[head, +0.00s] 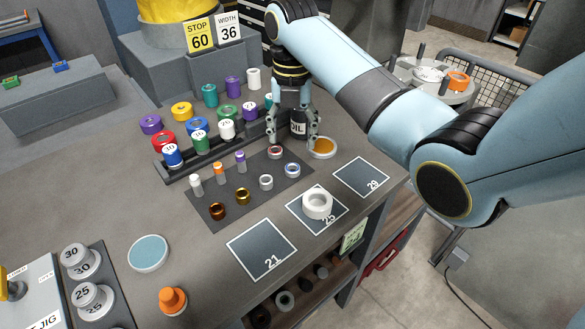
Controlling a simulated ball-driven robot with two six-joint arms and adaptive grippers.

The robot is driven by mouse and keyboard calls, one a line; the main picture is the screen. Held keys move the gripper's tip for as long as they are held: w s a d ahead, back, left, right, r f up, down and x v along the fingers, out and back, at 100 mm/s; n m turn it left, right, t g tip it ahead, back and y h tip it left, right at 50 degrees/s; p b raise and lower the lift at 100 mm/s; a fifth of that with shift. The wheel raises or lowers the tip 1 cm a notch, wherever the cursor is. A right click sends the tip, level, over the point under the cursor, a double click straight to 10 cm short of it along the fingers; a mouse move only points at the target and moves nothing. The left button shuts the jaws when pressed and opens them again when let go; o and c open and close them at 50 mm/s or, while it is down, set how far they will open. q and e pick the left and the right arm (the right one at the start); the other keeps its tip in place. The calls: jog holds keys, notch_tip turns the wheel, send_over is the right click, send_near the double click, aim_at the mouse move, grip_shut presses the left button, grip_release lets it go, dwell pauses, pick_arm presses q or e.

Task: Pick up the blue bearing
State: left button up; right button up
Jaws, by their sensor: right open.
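The blue bearing (292,174) is a small ring with a blue face and pale side. It lies near the right end of the dark grey mat (240,213) on the bench. My right gripper (296,143) points down with its fingers spread apart and empty, just behind the blue bearing in the head view. A red-faced bearing (276,152) lies near its left finger. A dark oil bottle (298,124) shows between the fingers; I cannot tell its depth from them. My left gripper is not in view.
Other rings, including a white one (266,183), and small capped pegs share the mat. A rack of coloured spools (172,156) stands behind. An orange-topped dish (323,147) sits to the right. A large white ring (317,204) rests on the square marked 25.

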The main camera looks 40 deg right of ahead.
aim_at(293, 163)
notch_tip(293, 163, down, 9)
jog(key=shift+r+p, duration=0.1)
jog(key=shift+p, duration=0.25)
jog(key=c, duration=1.2)
jog(key=shift+r, duration=0.15)
